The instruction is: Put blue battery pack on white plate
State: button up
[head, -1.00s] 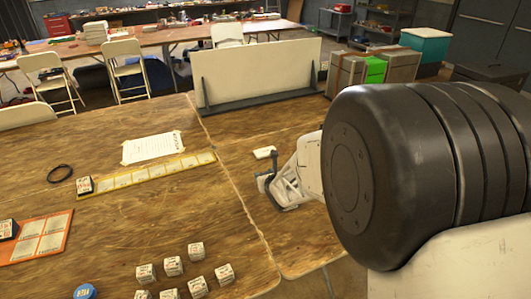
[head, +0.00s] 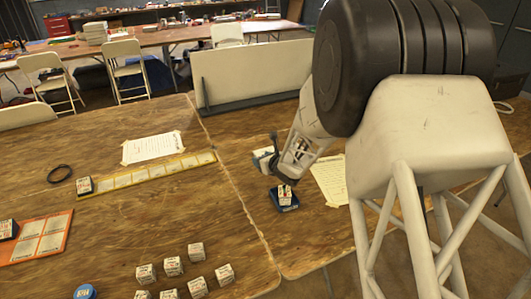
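My gripper (head: 277,168) hangs over the right-hand table, with its dark finger parts beside a pale block. A small pack with a white printed label (head: 285,191) is just below the gripper, at a dark blue base (head: 287,204) on the table. I cannot tell whether the gripper touches the pack or whether its fingers are open or shut. A pale, grey-sided block (head: 262,159) lies behind the gripper, partly hidden by it; I cannot tell whether it is the white plate. No plainly blue battery pack can be made out.
Several white printed cubes (head: 173,266) stand at the front of the left table. A yellow strip (head: 147,174) and an orange card (head: 45,237) each bear a dark pack. A paper sheet (head: 330,178) lies right of the gripper. A white upright panel (head: 255,73) stands behind.

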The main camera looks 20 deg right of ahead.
jog(key=w+d+f+n+g+y, duration=0.3)
jog(key=w+d+f+n+y, duration=0.1)
jog(key=w+d+n+y, duration=0.1)
jog(key=shift+w+d+n+g+y, duration=0.25)
jog(key=shift+w+n+g+y, duration=0.2)
jog(key=shift+n+y, duration=0.45)
dwell(0.5)
jog(key=shift+w, duration=0.1)
dwell(0.4)
jog(key=w+d, duration=0.1)
jog(key=w, duration=0.4)
jog(key=w+d+f, duration=0.1)
jog(key=w+d, duration=0.1)
jog(key=w, duration=0.3)
jog(key=w+d, duration=0.1)
jog(key=w, duration=0.4)
jog(key=shift+w+d+f, duration=0.1)
jog(key=shift+d+f, duration=0.15)
jog(key=shift+f, duration=0.1)
jog(key=shift+f, duration=1.65)
